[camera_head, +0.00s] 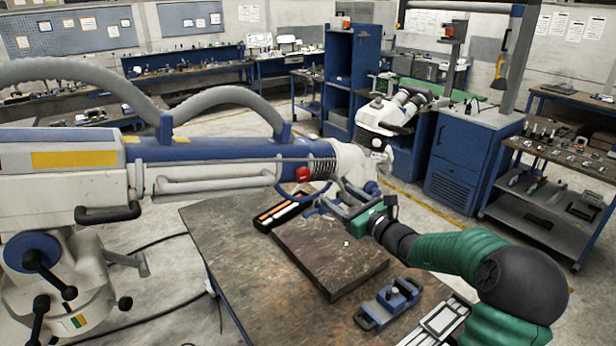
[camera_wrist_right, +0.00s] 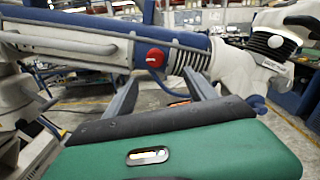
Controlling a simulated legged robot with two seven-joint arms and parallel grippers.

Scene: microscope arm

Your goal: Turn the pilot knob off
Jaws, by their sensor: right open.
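The pilot knob looks to be the round red knob (camera_head: 302,174) on the side of the blue section of the microscope arm (camera_head: 225,149). In the right wrist view the red knob (camera_wrist_right: 157,57) shows between and just beyond my finger ends. Its setting cannot be read. My right gripper (camera_head: 326,196) is open and empty, with its fingers pointing toward the arm near the knob. In the wrist view my right gripper (camera_wrist_right: 162,78) has its two fingers apart on either side of the knob, with no clear contact. My left gripper is not in view.
The microscope head (camera_head: 388,115) stands to the right of the knob. A grey cable runs below the arm. The table's left part is clear.

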